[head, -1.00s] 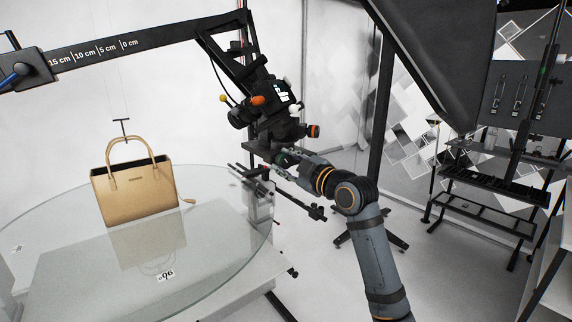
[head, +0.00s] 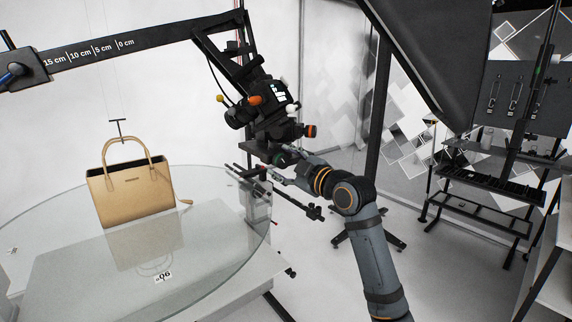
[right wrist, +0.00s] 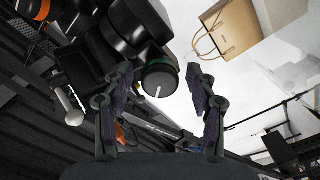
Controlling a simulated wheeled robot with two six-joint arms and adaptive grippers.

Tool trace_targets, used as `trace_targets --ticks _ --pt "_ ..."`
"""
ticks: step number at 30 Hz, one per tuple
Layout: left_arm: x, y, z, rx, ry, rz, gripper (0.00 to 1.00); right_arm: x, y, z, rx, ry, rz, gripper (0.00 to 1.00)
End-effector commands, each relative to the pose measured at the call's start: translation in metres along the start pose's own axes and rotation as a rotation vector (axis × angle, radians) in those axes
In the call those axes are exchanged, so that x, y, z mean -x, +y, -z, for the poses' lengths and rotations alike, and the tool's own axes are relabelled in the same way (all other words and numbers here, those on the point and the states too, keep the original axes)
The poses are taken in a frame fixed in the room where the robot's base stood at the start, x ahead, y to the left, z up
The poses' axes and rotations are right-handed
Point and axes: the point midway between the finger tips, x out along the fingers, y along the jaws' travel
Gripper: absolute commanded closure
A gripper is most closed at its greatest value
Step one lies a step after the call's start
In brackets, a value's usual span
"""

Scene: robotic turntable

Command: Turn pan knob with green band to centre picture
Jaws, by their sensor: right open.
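The pan knob (right wrist: 160,81) is a dark round knob with a white line on its face and a green band at its rim. In the right wrist view it sits just beyond and between the fingers of my right gripper (right wrist: 160,100), which is open. In the head view the right gripper (head: 283,174) reaches in from the right, close under the camera rig (head: 262,105); the green-banded knob (head: 279,159) shows small at its tips. Contact is hard to tell. My left gripper is not in view.
A tan handbag (head: 137,192) hangs at a round glass turntable (head: 215,235) on the left. A boom (head: 150,35) with centimetre marks spans the upper left. Rods (head: 290,200) stick out just below my right gripper.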

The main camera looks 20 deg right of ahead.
Motion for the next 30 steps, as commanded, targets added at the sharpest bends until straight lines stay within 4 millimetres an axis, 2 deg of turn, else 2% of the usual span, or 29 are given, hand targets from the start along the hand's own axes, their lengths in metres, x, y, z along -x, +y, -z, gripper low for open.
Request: trace_targets --ticks 9,12,18,30 --pt "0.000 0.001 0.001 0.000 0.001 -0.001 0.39 0.053 0.000 -0.002 0.009 -0.005 0.001 0.42" --pt "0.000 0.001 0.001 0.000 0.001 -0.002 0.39 0.064 0.000 -0.002 0.006 -0.004 -0.001 0.42" --pt "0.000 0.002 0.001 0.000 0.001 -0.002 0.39 0.073 -0.001 0.000 0.002 -0.001 0.001 0.42" --pt "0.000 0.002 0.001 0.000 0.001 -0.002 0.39 0.073 0.000 0.000 0.001 0.000 0.001 0.42"
